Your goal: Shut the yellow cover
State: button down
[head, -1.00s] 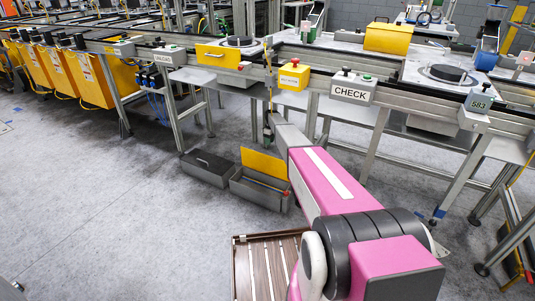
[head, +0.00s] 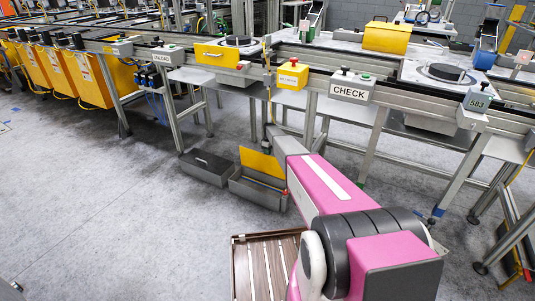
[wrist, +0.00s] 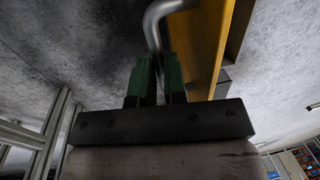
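The yellow cover (head: 262,163) stands raised on the grey box (head: 258,192) on the floor, and the open inside of the box shows in front of it. In the wrist view the yellow cover (wrist: 205,40) is a panel running up just right of my fingers. A bent grey metal handle (wrist: 152,35) stands beside it. My gripper (wrist: 161,78) has two green fingers close together, with the handle's bar running in the narrow gap between them. They look shut on the handle, though the contact itself is dark. In the head view my arm hides the gripper.
A second grey box (head: 208,168) with a dark top stands just left of the open one. The conveyor line (head: 345,92) with its metal legs runs behind. Bare floor (head: 100,210) lies to the left.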

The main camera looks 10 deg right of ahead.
jog(key=shift+s, duration=0.1)
jog(key=s+a+f+t+h, duration=0.2)
jog(key=s+a+t+h, duration=0.5)
jog(key=s, duration=0.4)
jog(key=s+a+f, duration=0.2)
jog(key=f, duration=0.3)
jog(key=s+a+f+y, duration=0.1)
jog(key=s+a+f, duration=0.1)
jog(key=f, duration=0.3)
jog(key=shift+s+a+t, duration=0.35)
jog(key=shift+s+t, duration=0.05)
jog(key=shift+s, duration=0.1)
dwell(0.4)
jog(key=shift+f, duration=0.1)
jog(key=c, duration=1.2)
grip_release()
jog(key=shift+o, duration=0.2)
